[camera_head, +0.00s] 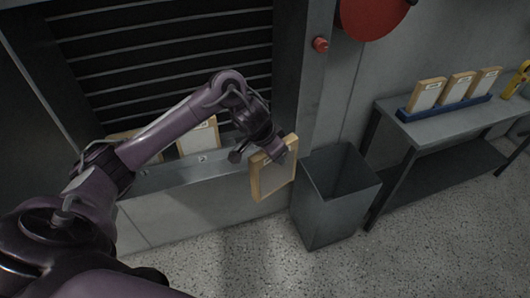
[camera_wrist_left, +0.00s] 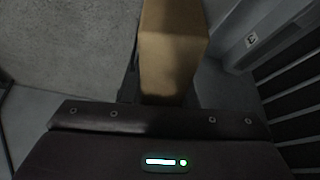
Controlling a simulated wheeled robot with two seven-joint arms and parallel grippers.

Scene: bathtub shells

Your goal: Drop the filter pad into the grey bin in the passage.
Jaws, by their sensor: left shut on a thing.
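A filter pad (camera_head: 274,178) with a pale face and a tan frame hangs from my left gripper (camera_head: 268,154), just left of the grey bin. My left gripper is shut on its upper edge. The pad's tan edge (camera_wrist_left: 172,50) also fills the upper middle of the left wrist view. The grey bin (camera_head: 330,208) stands open-topped on the floor to the right of the pad, and the part of its inside that shows looks empty. The pad is beside the bin's left rim, not over the opening. My right gripper is not in view.
A louvred housing with a sill (camera_head: 180,174) is behind my arm, with other framed pads (camera_head: 198,136) in it. A grey table (camera_head: 450,124) at right holds several pads in a blue rack (camera_head: 445,107). A red round object (camera_head: 375,14) is on the wall. Speckled floor in front is clear.

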